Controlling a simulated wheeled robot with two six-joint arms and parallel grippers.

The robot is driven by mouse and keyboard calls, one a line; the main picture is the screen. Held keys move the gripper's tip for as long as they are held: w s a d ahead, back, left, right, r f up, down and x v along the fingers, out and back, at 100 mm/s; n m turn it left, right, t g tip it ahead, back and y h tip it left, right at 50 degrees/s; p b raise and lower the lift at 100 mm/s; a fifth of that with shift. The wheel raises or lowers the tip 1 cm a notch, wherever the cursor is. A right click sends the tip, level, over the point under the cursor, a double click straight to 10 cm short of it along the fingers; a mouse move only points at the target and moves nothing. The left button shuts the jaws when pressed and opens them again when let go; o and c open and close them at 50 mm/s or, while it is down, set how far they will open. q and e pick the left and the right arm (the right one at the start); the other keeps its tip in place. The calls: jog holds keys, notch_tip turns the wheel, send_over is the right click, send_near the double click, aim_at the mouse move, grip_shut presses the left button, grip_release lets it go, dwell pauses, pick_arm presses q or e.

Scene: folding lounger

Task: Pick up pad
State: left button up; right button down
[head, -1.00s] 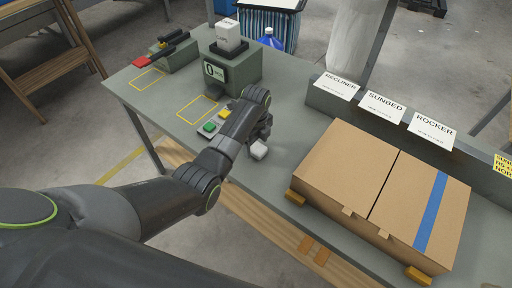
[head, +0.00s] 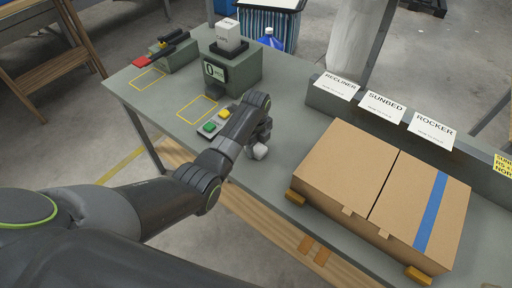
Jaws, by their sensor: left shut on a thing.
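The pad (head: 260,152) is a small whitish block, on or just above the grey-green table, between the button panel and the cardboard box. My left gripper (head: 261,141) reaches over it from the left and is shut on it. My wrist and the jaws hide part of the pad, and I cannot tell whether it touches the table. My right gripper is not in view.
A large cardboard box (head: 376,190) with blue tape fills the table's right side. Green and yellow buttons (head: 214,122) lie left of my wrist. A grey device with a display (head: 235,68) stands behind. Label cards (head: 383,106) line the back ledge.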

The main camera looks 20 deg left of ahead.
aim_at(256, 146)
pick_arm(q)
notch_tip(256, 146, up, 10)
jog(key=shift+b, duration=0.4)
jog(key=o, duration=0.4)
jog(key=c, duration=0.3)
